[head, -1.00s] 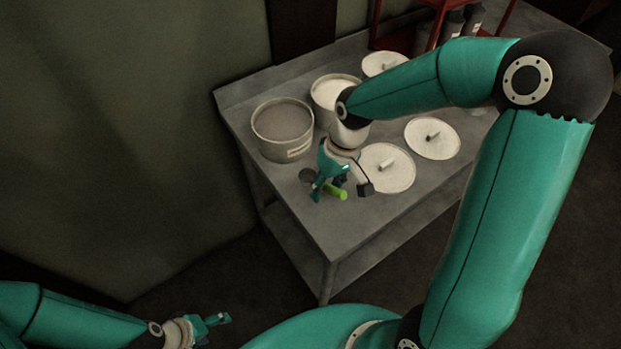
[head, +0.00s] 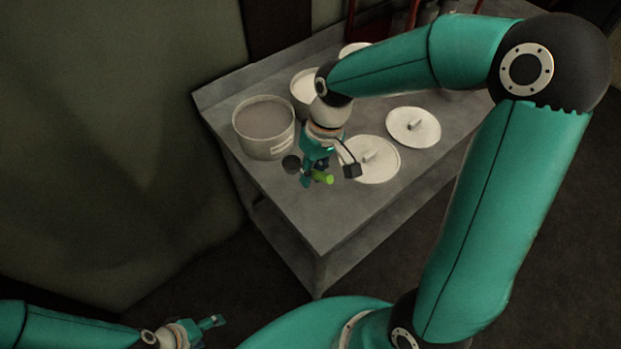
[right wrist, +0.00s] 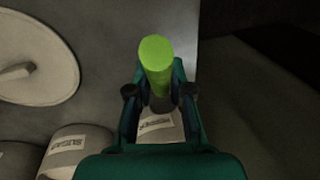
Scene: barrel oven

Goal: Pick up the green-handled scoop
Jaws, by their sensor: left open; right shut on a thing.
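The scoop has a bright green handle (head: 325,177) and a dark round bowl (head: 291,164). It shows over the near left part of the grey table, in front of the pots. My right gripper (head: 312,180) is shut on the scoop. In the right wrist view the green handle (right wrist: 155,62) stands between the fingers, its end toward the camera. The gripper partly hides the scoop, and I cannot tell for sure whether it is clear of the tabletop. My left gripper (head: 215,323) is open and empty, low at the left, away from the table.
A labelled pot (head: 263,130) stands left of the gripper, with a second pot (head: 303,88) behind it. Two white lids (head: 370,160) (head: 414,127) lie to the right. The grey table's (head: 330,230) front part is bare. A wall runs along the left.

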